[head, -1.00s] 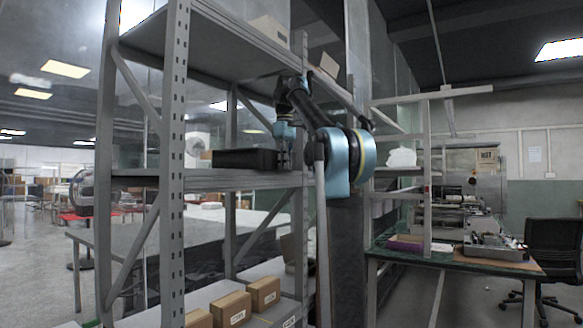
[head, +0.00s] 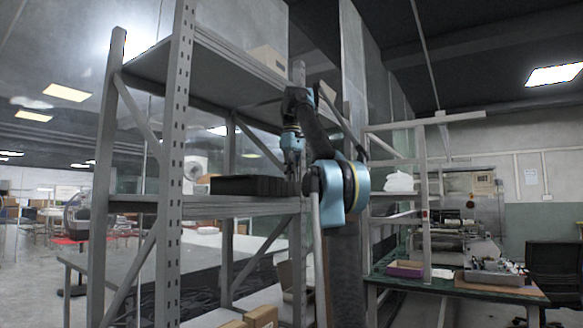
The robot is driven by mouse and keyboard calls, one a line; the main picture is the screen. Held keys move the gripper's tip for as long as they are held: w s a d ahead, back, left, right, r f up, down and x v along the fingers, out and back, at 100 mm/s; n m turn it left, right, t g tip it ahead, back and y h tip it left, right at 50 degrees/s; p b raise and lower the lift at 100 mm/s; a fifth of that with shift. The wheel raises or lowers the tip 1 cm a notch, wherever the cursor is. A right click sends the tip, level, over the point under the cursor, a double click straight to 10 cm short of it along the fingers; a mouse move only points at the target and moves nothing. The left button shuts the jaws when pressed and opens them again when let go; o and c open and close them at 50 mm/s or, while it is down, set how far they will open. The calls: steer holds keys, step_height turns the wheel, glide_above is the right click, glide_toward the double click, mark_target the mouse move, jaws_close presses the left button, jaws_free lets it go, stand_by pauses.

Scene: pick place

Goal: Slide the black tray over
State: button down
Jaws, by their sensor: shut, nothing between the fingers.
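The black tray (head: 245,186) lies flat on the middle shelf of the grey rack, in the head view. It is a low, dark, long shape, and its right end reaches close to the rack's rear post. My gripper (head: 293,172) points down at the tray's right end. It is shut, with no object seen in it. Its fingertips are small and dark here, and I cannot tell whether they touch the tray. The inside of the tray is hidden from this low angle.
The middle shelf (head: 150,203) has bare room left of the tray. Upright rack posts (head: 181,120) and the upper shelf (head: 200,62) frame the space. Cardboard boxes (head: 263,317) sit on the lower shelf. A green-topped workbench (head: 440,284) stands to the right.

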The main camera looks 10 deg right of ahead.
steer(key=shift+r, duration=2.25)
